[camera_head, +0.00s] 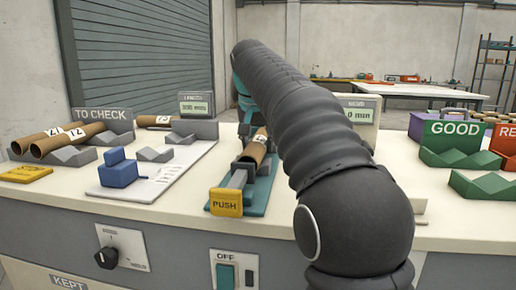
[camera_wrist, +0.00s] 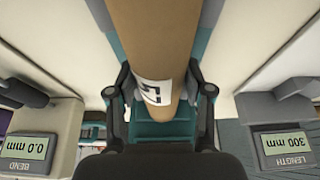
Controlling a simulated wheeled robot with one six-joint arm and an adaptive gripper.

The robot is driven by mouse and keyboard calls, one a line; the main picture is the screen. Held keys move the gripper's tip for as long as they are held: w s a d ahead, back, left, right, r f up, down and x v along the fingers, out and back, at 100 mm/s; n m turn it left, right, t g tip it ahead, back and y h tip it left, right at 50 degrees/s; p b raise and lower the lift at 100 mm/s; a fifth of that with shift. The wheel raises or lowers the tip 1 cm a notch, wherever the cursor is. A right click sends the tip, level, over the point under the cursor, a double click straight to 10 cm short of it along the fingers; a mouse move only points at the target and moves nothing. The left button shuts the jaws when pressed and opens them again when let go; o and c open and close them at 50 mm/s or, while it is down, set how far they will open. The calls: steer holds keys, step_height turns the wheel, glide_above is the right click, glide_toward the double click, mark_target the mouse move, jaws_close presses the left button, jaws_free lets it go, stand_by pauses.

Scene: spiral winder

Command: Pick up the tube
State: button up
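A brown cardboard tube (camera_head: 257,148) with a white number label lies in the teal fixture (camera_head: 262,187) at the middle of the bench. In the wrist view the tube (camera_wrist: 155,40) runs down from the top edge, its label near the fingers. My gripper (camera_wrist: 160,80) has one dark finger on each side of the tube, with the fingertips close against its sides. I cannot tell whether they press on it. In the head view my dark arm hides the gripper's fingers and part of the fixture.
More tubes (camera_head: 65,138) lie in grey cradles by the TO CHECK sign (camera_head: 103,117) at left. A blue block (camera_head: 118,169) stands on a white gauge plate. A yellow PUSH block (camera_head: 226,202) is in front of the fixture. Green GOOD cradles (camera_head: 455,150) are at right.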

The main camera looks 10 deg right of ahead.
steer(key=shift+c, duration=0.6)
steer(key=shift+r, duration=0.1)
